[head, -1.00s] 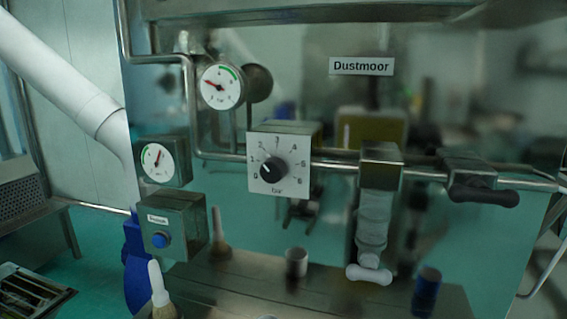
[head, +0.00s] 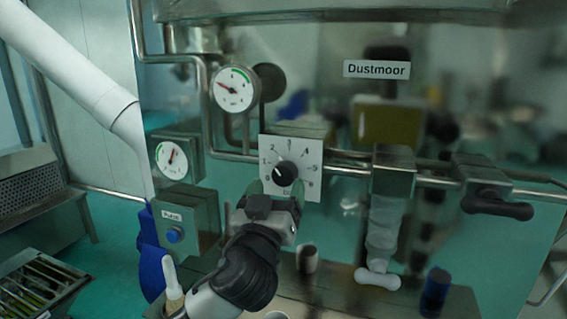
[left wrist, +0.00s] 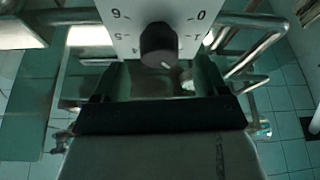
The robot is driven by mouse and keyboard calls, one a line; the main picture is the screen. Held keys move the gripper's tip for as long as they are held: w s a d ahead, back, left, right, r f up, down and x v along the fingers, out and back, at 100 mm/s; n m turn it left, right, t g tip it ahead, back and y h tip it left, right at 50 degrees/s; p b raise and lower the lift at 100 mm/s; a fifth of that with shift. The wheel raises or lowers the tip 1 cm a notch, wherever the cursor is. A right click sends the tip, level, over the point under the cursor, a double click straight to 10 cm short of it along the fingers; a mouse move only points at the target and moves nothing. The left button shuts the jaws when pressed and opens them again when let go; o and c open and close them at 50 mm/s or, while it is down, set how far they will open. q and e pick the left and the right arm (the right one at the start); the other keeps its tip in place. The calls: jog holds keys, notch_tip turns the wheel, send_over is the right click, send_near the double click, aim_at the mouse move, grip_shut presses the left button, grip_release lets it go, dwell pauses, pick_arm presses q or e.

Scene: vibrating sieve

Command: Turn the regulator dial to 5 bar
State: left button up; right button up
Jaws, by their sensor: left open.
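The regulator dial (head: 286,172) is a black knob on a white square plate (head: 311,155) with a scale from 0 to 6 bar. My left gripper (head: 283,189) is open, just in front of and below the knob, and covers the plate's lower edge. In the left wrist view the knob (left wrist: 158,45) appears upside down, just beyond and between the spread fingers (left wrist: 158,76), with no clear contact. My right gripper is not in view.
A round gauge (head: 233,89) sits above left of the plate, and another (head: 171,158) at the left. Below that is a box with a blue button (head: 174,235). A pipe with a black-handled valve (head: 497,206) runs right. A brush (head: 172,284) stands lower left.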

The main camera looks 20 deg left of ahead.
aim_at(282, 178)
pick_arm(q)
jog(key=shift+p+x, duration=0.8)
jog(key=shift+x, duration=1.55)
jog(key=c, duration=0.9)
jog(key=shift+f, duration=0.1)
